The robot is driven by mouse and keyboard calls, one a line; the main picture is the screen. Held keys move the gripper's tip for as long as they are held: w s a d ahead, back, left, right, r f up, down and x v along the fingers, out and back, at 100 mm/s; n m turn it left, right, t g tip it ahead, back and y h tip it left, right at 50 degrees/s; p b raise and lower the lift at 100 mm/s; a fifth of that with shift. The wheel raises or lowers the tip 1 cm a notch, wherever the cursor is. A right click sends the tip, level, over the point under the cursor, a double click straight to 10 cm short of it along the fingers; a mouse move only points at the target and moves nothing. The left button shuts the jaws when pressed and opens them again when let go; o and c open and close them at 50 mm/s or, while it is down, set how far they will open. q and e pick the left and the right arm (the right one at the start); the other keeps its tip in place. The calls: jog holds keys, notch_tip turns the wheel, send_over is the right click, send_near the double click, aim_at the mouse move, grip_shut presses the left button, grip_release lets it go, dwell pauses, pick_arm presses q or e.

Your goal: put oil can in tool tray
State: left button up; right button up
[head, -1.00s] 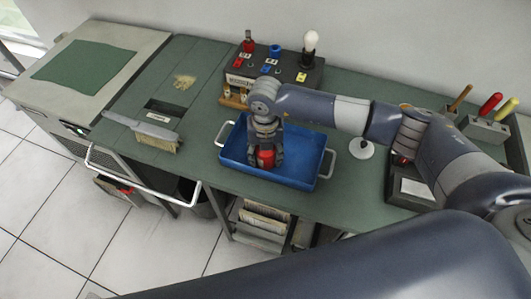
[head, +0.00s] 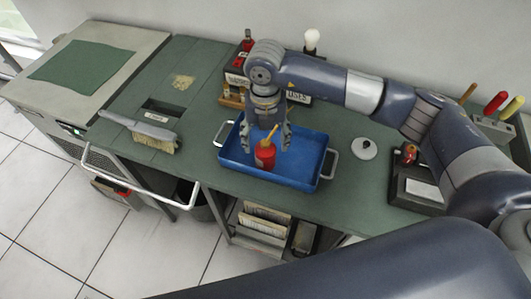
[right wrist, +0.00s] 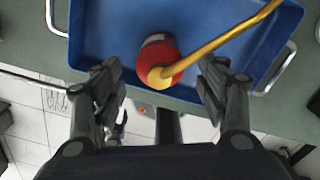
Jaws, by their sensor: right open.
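The oil can (head: 265,156) is red with a yellow spout and stands upright inside the blue tool tray (head: 308,168). In the right wrist view the oil can (right wrist: 158,60) stands on the floor of the tray (right wrist: 110,30), its long spout pointing up and right. My right gripper (head: 268,140) is open above the can. In the right wrist view its two fingers (right wrist: 160,85) are spread apart, one on each side of the can and clear of it. My left gripper is not seen.
A brush (head: 150,130) lies on the bench at the left, near a labelled slot. A box with switches and a bulb (head: 311,40) stands behind the tray. A white round stand (head: 364,149) and a dark box (head: 415,190) are to the right. Bare bench lies between tray and brush.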

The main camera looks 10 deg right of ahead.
jog(key=shift+r+b, duration=0.5)
jog(key=shift+r, duration=1.9)
